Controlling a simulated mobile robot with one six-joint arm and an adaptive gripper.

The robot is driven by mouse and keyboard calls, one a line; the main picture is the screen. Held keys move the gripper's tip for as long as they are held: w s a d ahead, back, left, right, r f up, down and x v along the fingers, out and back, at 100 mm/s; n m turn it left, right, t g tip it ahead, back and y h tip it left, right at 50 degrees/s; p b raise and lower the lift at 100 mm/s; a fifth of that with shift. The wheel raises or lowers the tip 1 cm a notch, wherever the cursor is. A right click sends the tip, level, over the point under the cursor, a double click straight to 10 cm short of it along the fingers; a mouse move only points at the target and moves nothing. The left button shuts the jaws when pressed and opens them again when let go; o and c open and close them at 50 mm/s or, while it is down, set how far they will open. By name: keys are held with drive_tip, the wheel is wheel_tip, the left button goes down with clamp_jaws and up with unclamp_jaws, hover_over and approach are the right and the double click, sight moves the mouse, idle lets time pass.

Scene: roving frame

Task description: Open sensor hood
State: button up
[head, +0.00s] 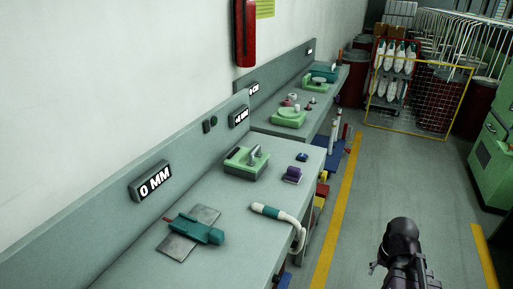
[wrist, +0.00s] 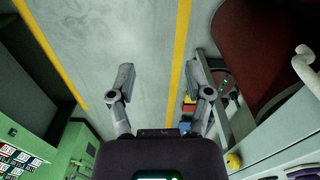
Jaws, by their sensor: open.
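No part in view is clearly marked as the sensor hood. On the near bench in the head view, a teal device (head: 198,229) lies across a grey metal plate (head: 204,214) below a display reading "0 MM" (head: 151,182). Farther back, a green box-shaped unit (head: 246,162) with a grey lever-like part on top sits on the same bench. Whether either has a hood, open or closed, I cannot tell. My gripper (wrist: 163,75) is open and empty above the floor in the wrist view. In the head view my arm is over the aisle, right of the bench and apart from it.
A white and teal curved handpiece (head: 266,211) lies at the bench's front edge, near a purple item (head: 292,174). A second bench (head: 260,126) carries more green devices. A yellow-framed rack (head: 413,95) and green machine (head: 491,150) stand beyond. The grey aisle floor (head: 362,220) is clear.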

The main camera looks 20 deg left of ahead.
drive_tip(key=w+a+r+p, duration=0.8)
drive_tip(key=w+a+r, duration=0.15)
drive_tip(key=w, duration=0.25)
wheel_tip(320, 180, up, 18)
drive_tip(key=y+p, duration=0.2)
drive_tip(key=p, duration=1.7)
hover_over(255, 148)
drive_tip(key=d, duration=0.3)
drive_tip(key=shift+a+r+m, duration=0.1)
drive_tip(key=shift+r+m, duration=0.05)
drive_tip(key=shift+m, duration=0.25)
drive_tip(key=shift+f, duration=0.2)
drive_tip(key=a+f+b, duration=0.1)
drive_tip(key=f+b, duration=0.7)
drive_tip(key=b, duration=0.1)
drive_tip(key=a+f+b, duration=0.1)
drive_tip(key=f+b, duration=0.3)
drive_tip(key=f, duration=0.1)
drive_tip(key=shift+w+a, duration=0.1)
drive_tip(key=shift+a, duration=0.25)
clamp_jaws()
